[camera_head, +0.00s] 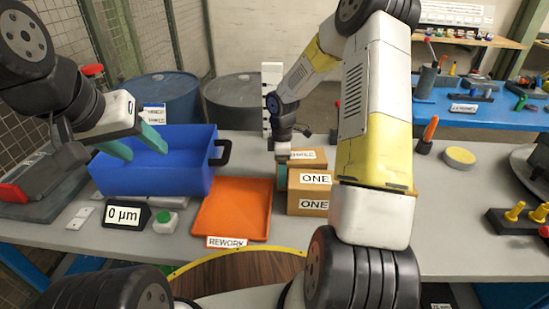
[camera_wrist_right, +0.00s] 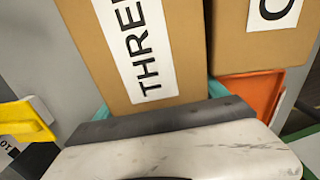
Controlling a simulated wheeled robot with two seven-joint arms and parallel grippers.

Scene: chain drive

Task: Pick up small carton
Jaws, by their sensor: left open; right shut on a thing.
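A brown carton with a white label reading THREE (camera_wrist_right: 170,50) fills the middle of the right wrist view. My right gripper (camera_wrist_right: 160,103) is shut on it, with teal fingers at its two sides. My left gripper (camera_head: 136,146) is open and empty over the blue bin (camera_head: 190,180).
An orange REWORK tray (camera_head: 235,205) lies left of the cartons. A yellow disc (camera_head: 460,157) and an orange-handled tool (camera_head: 429,132) are at the right.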

